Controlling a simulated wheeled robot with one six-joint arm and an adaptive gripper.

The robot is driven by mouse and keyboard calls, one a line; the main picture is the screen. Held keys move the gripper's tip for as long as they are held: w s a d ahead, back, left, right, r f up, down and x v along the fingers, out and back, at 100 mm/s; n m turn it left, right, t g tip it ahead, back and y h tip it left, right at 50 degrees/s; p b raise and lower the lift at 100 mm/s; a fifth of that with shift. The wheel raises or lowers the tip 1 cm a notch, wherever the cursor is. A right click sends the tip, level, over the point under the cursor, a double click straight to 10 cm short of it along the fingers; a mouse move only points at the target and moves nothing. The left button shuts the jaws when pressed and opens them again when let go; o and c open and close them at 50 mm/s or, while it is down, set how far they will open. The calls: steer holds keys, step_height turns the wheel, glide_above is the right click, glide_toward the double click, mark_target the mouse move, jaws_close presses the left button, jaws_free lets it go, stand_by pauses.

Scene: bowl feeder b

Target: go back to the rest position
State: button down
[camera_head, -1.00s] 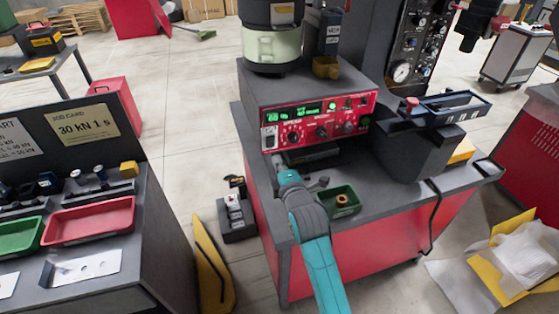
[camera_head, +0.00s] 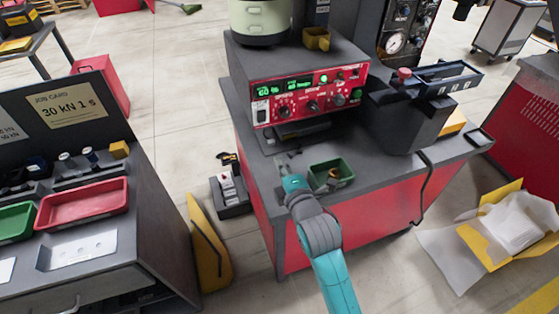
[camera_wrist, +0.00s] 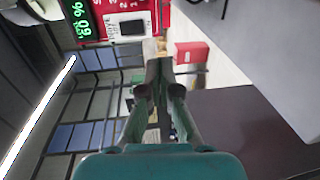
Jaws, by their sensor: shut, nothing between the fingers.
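My gripper (camera_wrist: 158,85) shows in the wrist view with its two dark fingers together and nothing between them. In the head view my teal and grey arm reaches up from the bottom edge to the grey top of the red bench (camera_head: 395,165). Its end is in front of the red control panel (camera_head: 310,97), beside a small green tray (camera_head: 345,168). The fingers are hard to make out there. The panel with green digits also shows at the top left of the wrist view (camera_wrist: 110,20).
A grey block with a rail (camera_head: 410,115) stands on the bench at right. At left a dark table holds a red tray (camera_head: 85,208) and a green tray (camera_head: 14,222). A yellow wedge-shaped object (camera_head: 207,245) and an open yellow box (camera_head: 490,245) are on the floor.

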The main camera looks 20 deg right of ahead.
stand_by(0.4)
steer(key=s+f+m, duration=0.4)
steer(key=s+f, duration=0.1)
steer(key=s, duration=0.5)
steer(key=s+f+m, duration=0.4)
steer(key=s+f, duration=0.1)
steer(key=s, duration=0.6)
steer(key=s+r+m+g, duration=0.1)
steer(key=s+m, duration=0.4)
steer(key=s, duration=0.6)
steer(key=s+d+r+m, duration=0.1)
steer(key=s+m, duration=0.4)
steer(key=s, duration=0.7)
steer(key=shift+r+g, duration=0.4)
steer(key=shift+r, duration=0.5)
